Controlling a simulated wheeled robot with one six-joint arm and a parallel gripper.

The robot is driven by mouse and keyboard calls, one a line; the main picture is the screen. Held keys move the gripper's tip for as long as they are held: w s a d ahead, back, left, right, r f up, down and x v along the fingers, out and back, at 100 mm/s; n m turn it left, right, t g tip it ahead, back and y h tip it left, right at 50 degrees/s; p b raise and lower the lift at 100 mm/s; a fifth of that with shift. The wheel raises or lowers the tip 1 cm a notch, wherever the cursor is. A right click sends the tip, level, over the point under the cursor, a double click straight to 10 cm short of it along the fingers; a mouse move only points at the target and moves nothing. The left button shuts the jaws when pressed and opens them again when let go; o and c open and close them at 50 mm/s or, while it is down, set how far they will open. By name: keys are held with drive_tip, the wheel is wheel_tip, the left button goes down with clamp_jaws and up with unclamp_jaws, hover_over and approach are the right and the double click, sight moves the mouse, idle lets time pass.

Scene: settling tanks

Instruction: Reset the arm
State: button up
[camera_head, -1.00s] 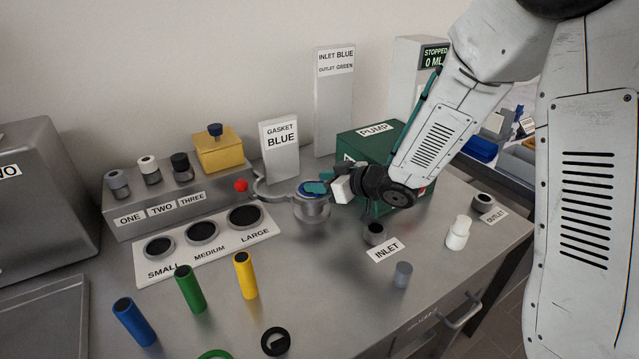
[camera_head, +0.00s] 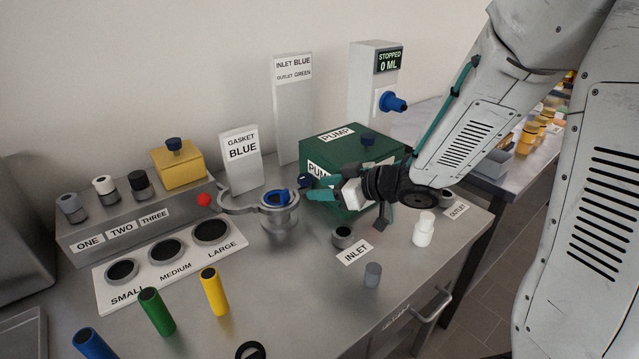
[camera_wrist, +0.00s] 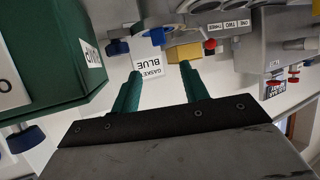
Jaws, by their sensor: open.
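My gripper (camera_head: 318,188) is open and empty in the head view. Its teal fingers are in front of the green pump box (camera_head: 352,150), to the right of the metal cup (camera_head: 280,222) that has a blue piece (camera_head: 279,198) in its top. In the wrist view both teal fingers (camera_wrist: 158,88) are spread apart with nothing between them. Beyond them are the "GASKET BLUE" sign (camera_wrist: 149,65) and the yellow box (camera_wrist: 184,53), upside down. The green pump box (camera_wrist: 45,50) fills the upper left of that view.
Green (camera_head: 156,311), yellow (camera_head: 215,292) and blue (camera_head: 92,343) tubes stand at the front left. A display (camera_head: 388,60) reads "STOPPED 0 ML".

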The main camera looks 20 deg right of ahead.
drive_tip(key=s+d+r+m+t+h, duration=0.1)
drive_tip(key=s+d+r+m+h, duration=0.15)
drive_tip(key=d+r+h, duration=0.3)
drive_tip(key=s+d+r+m+h, duration=0.1)
drive_tip(key=d+r+m+h, duration=0.35)
drive_tip(key=d+r, duration=0.2)
drive_tip(key=s+a+r+m+g, duration=0.2)
drive_tip(key=s+g, duration=0.2)
drive_tip(key=s, duration=1.2)
drive_tip(key=s+a+f+g, duration=0.1)
drive_tip(key=s+f+g, duration=0.3)
drive_tip(key=s, duration=0.5)
drive_tip(key=shift+s+f+g+y, duration=0.2)
drive_tip(key=shift+f+g+y, duration=0.1)
drive_tip(key=shift+g, duration=0.3)
